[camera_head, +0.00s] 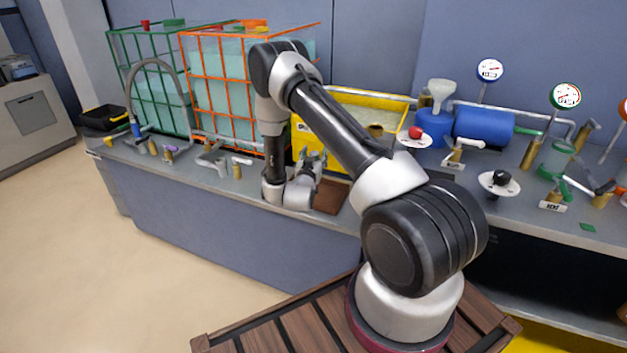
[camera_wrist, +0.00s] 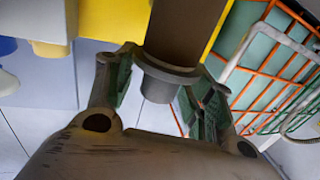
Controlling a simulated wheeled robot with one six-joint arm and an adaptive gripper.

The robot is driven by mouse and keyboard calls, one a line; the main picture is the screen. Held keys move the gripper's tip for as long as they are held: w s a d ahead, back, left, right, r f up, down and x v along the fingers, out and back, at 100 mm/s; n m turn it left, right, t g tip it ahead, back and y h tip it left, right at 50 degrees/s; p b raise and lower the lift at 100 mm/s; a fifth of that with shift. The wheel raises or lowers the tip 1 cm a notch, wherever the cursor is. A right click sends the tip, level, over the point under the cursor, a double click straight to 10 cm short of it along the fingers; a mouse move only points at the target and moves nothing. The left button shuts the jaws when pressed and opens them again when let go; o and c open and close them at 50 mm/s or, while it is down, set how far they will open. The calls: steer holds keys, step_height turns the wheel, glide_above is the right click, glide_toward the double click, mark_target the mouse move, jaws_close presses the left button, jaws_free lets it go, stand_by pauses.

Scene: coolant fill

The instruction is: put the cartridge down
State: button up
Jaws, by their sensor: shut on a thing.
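The cartridge (camera_wrist: 185,28) has a brown body with a grey collar and a short grey neck. It sits between the fingers of my gripper (camera_wrist: 170,72) in the wrist view, and the gripper is shut on it. In the head view my gripper (camera_head: 308,172) is low over the bench, in front of the yellow tank (camera_head: 333,160). Whether the cartridge touches anything below cannot be told.
The orange-caged tank (camera_head: 215,90) and green-caged tank (camera_head: 150,100) stand to the left. Small valves (camera_head: 238,168) line the bench's front left. A red-knobbed dial (camera_head: 414,136), a blue cylinder (camera_head: 483,125) and gauges (camera_head: 489,70) stand right. The floor at left is clear.

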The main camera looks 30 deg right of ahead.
steer(key=shift+f, duration=3.05)
steer(key=shift+f, duration=0.15)
steer(key=o, duration=0.8)
